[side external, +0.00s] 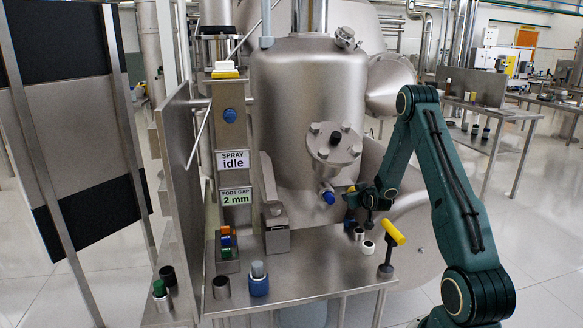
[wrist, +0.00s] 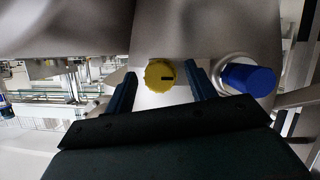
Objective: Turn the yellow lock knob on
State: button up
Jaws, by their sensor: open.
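The yellow lock knob (wrist: 159,75) shows in the wrist view, round with a ridged rim and a short dark mark pointing right from its centre. My gripper (wrist: 161,72) is open, with one blue finger on each side of the knob. Gaps show between the fingers and the knob. In the side view a small bit of the yellow lock knob (side external: 351,189) shows at the tip of my gripper (side external: 356,194), beside the steel vessel; the rest is hidden by the gripper.
A blue knob (wrist: 250,78) on a steel collar sits close right of my right finger; it also shows in the side view (side external: 328,196). Below stands a steel table (side external: 310,272) with small cylinders and a yellow-handled T-shaped tool (side external: 394,234). Signs read "idle" and "2 mm".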

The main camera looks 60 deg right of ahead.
jog(key=c, duration=1)
jog(key=shift+m, duration=0.4)
jog(key=shift+s+d+m+t+y, duration=0.1)
jog(key=shift+m+t+y, duration=0.9)
jog(key=shift+m, duration=0.5)
jog(key=o, duration=1)
